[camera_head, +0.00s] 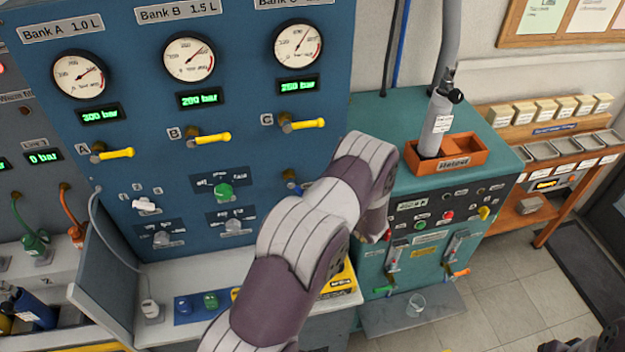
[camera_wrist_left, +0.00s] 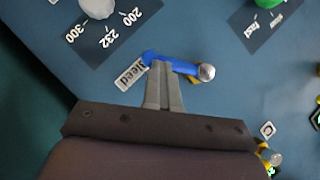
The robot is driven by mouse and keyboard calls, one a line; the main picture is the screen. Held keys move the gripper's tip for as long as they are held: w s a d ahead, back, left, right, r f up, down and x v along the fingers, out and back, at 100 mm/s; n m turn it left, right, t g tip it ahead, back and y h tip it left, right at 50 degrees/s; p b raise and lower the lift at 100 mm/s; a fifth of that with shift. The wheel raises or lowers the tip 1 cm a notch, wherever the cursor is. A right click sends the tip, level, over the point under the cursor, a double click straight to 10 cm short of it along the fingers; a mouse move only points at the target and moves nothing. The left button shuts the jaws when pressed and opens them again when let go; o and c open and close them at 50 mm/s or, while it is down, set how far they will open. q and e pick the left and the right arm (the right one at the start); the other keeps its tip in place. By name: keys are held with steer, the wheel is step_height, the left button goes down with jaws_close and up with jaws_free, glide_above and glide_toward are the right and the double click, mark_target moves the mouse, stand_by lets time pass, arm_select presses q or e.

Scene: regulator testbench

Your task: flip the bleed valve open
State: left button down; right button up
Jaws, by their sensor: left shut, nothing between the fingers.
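The bleed valve shows in the left wrist view as a blue lever (camera_wrist_left: 183,66) with a round silver pivot cap (camera_wrist_left: 206,72), beside a "Bleed" label (camera_wrist_left: 130,77) on the blue panel. That view is upside down to the panel. My left gripper (camera_wrist_left: 164,66) is shut and empty. Its fingertips overlap the lever's handle near the free end; I cannot tell whether they touch. In the head view my arm crosses the panel's lower right. Only a small part of the bleed valve (camera_head: 291,178) shows beside it, and the left gripper is hidden.
Yellow levers (camera_head: 304,124) sit above on the panel. A green knob (camera_head: 223,192) and a grey knob (camera_head: 238,226) are to the left. A teal bench (camera_head: 390,115) stands right of the panel, with a grey cylinder (camera_head: 436,122) in an orange tray (camera_head: 468,158). A shelf ledge lies below.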

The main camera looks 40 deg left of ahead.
arm_select(q)
steer(key=shift+s+a+f+m+g+y+b, duration=0.25)
steer(key=shift+f+m+y+b, duration=0.15)
steer(key=shift+m+y+b, duration=0.15)
steer(key=shift+s+a+f+m+g+y+b, duration=0.25)
steer(key=shift+f+m+y+b, duration=0.15)
steer(key=shift+m+b, duration=0.2)
steer(key=shift+s+a+f+b, duration=0.15)
steer(key=shift+s+b, duration=0.05)
steer(key=shift+b, duration=0.1)
stand_by(0.4)
